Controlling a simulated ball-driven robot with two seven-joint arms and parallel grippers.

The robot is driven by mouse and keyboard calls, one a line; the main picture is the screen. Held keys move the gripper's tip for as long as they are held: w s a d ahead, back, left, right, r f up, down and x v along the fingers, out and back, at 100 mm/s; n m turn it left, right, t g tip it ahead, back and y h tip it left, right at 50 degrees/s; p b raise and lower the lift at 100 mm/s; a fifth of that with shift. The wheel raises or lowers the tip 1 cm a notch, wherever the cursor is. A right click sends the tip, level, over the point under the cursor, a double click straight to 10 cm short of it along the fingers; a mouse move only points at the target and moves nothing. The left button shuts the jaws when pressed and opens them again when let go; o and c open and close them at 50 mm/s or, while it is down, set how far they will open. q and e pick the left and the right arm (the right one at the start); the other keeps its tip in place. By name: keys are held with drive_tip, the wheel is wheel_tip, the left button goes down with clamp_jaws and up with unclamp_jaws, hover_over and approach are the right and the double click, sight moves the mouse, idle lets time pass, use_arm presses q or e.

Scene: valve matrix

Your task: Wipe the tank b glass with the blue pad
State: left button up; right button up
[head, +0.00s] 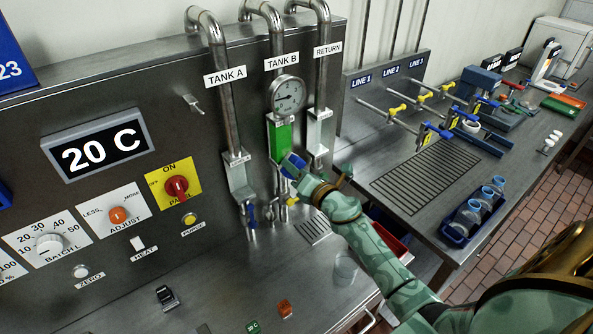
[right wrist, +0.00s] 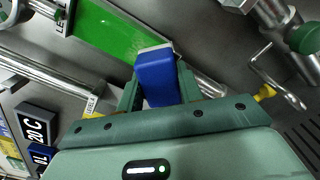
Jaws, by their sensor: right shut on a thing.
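The tank B glass (head: 281,140) is an upright bright green gauge under the round dial on the tank B pipe. In the right wrist view the green glass (right wrist: 118,36) runs along the top. My right gripper (head: 298,170) is at the lower end of the glass. Its fingers (right wrist: 157,85) are shut on the blue pad (right wrist: 154,77), which also shows as a small blue patch in the head view (head: 290,166). The pad's pale front edge is at the glass's lower end; I cannot tell whether they touch. My left gripper is not in view.
The tank A (head: 228,110) and return (head: 321,80) pipes flank the glass closely. Small valves (head: 268,212) sit below. A clear cup (head: 345,268) stands on the bench below. A blue tray (head: 462,222) with cups is on the right bench, near a drain grate (head: 425,175).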

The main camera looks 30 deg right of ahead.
sight(286, 149)
drive_tip(key=shift+w, duration=0.2)
drive_tip(key=shift+r, duration=0.1)
wheel_tip(286, 149, up, 4)
drive_tip(key=p, duration=0.4)
drive_tip(key=shift+s, duration=0.15)
wheel_tip(286, 149, down, 4)
drive_tip(key=b, duration=0.4)
